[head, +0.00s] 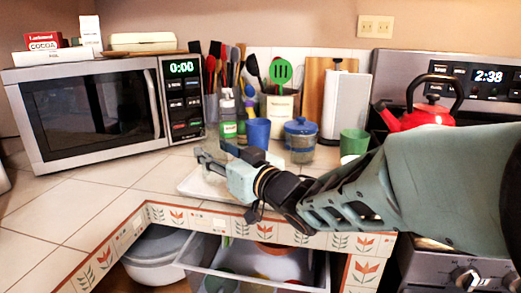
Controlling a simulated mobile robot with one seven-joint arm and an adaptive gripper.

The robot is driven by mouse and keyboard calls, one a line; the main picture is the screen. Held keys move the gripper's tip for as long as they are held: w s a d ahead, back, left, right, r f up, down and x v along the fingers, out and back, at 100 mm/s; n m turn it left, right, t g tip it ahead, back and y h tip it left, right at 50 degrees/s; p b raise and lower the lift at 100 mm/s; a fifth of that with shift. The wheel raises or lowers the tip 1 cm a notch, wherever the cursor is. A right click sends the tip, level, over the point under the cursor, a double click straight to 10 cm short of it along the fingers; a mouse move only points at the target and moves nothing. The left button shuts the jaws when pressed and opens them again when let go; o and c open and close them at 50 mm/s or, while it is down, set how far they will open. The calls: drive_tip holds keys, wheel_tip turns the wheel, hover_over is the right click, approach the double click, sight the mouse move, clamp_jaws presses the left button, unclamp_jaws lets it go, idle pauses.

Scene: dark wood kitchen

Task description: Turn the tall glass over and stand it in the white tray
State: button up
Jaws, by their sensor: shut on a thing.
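The white tray (190,186) lies on the tiled counter near its front edge, partly hidden behind my gripper and arm. My gripper (212,153) reaches in from the right and is over the tray, its fingers pointing left. It is shut on the tall glass, which is see-through and hard to make out between the fingers. I cannot tell which way up the glass is or whether it touches the tray.
A blue cup (258,131), a blue-lidded jar (301,142) and a green cup (354,142) stand behind my arm. A microwave (90,105) is at left, a red kettle (415,117) on the stove at right. An open drawer (260,283) is below. The left counter is clear.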

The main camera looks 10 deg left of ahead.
drive_tip(key=shift+f+b, duration=0.55)
drive_tip(key=shift+f, duration=0.05)
drive_tip(key=o, duration=1.6)
drive_tip(key=shift+o, duration=0.2)
